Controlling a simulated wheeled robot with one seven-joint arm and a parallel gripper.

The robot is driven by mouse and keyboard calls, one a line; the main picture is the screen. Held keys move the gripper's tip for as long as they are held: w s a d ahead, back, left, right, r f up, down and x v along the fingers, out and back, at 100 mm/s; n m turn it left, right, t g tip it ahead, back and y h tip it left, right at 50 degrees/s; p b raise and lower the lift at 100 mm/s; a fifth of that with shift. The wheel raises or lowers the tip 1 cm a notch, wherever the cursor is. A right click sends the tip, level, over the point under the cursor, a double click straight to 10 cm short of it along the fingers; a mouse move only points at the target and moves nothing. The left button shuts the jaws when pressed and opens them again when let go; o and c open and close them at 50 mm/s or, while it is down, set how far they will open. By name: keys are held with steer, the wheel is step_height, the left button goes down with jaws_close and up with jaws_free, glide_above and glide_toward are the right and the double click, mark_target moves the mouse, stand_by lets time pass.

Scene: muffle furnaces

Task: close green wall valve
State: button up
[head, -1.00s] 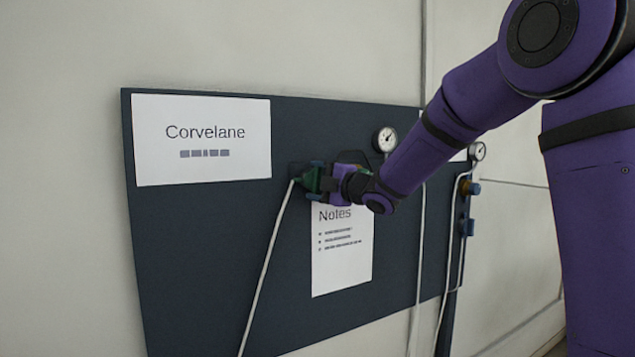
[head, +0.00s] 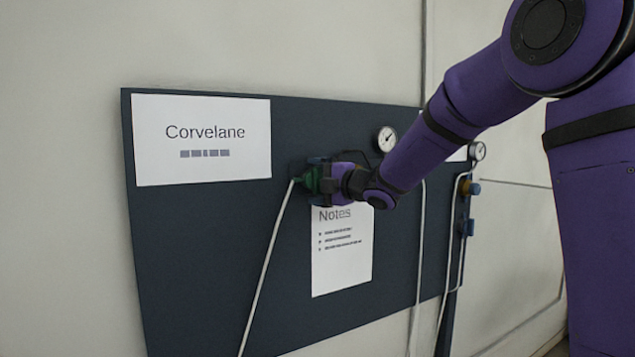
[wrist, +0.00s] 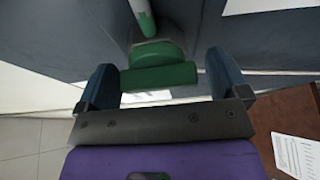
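The green wall valve (head: 304,180) is on the dark wall panel, partly hidden by my gripper (head: 320,177). In the wrist view, the valve's green bar handle (wrist: 158,77) lies crosswise between the two blue fingers of my gripper (wrist: 160,65). The fingers are apart, one at each end of the handle. The left finger is at or very near its end; a narrow gap shows at the right finger. The handle is slightly tilted relative to the gripper. Behind it are the round green valve body (wrist: 157,53) and a pale pipe (wrist: 142,18).
The dark panel (head: 215,250) carries a Corvelane sign (head: 202,140) and a Notes sheet (head: 342,255) just below my gripper. A gauge (head: 386,139) is close beside my forearm. Another gauge (head: 478,151) and white pipes are further right.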

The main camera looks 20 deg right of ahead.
steer(key=shift+s+d+r, duration=0.1)
steer(key=v, duration=1)
steer(key=shift+s, duration=0.25)
steer(key=shift+d, duration=0.15)
stand_by(0.3)
